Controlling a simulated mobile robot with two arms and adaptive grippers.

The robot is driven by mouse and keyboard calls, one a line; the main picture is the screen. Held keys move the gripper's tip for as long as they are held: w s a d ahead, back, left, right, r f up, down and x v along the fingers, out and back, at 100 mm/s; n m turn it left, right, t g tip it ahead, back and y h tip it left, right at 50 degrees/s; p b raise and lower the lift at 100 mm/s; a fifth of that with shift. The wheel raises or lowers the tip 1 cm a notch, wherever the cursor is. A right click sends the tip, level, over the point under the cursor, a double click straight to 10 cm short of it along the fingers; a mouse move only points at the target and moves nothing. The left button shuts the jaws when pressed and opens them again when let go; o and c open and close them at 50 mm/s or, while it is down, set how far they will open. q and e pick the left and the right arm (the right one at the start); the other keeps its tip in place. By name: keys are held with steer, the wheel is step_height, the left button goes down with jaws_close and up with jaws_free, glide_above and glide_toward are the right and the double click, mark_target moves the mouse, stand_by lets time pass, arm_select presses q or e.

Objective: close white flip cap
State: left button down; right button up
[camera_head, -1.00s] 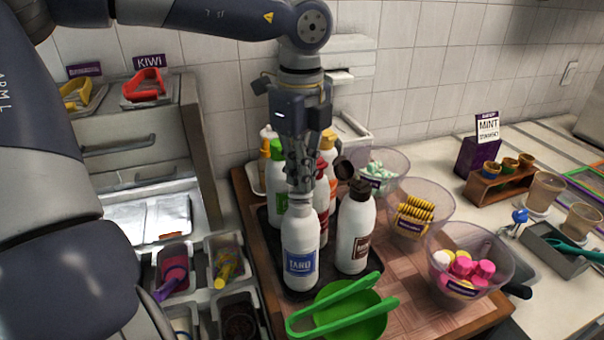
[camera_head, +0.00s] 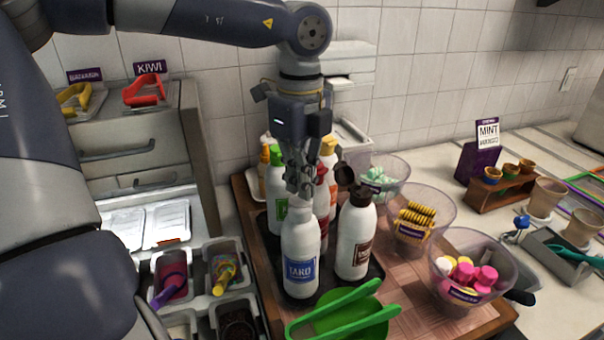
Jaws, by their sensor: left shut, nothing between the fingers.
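A white bottle (camera_head: 301,251) with a blue TARO label stands upright at the front of the bottle group, on a dark tray (camera_head: 287,290). Its top sits right under my left gripper (camera_head: 300,190). The gripper points down with its fingers shut and nothing held between them. The fingertips are at or just above the bottle's top; I cannot tell whether they touch. The white cap is largely hidden by the fingers, so its open or shut state is unclear. My right gripper is not in view.
A brown-labelled bottle (camera_head: 355,238), its brown cap (camera_head: 344,173) tilted up, stands close right. Other bottles crowd behind, including a green-capped one (camera_head: 276,202). A green bowl with tongs (camera_head: 338,308) is in front. Clear topping bowls (camera_head: 468,292) stand right, small bins (camera_head: 222,262) left.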

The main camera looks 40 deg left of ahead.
arm_select(q)
step_height(320, 180, up, 7)
steer(key=p, duration=0.4)
steer(key=shift+r, duration=0.2)
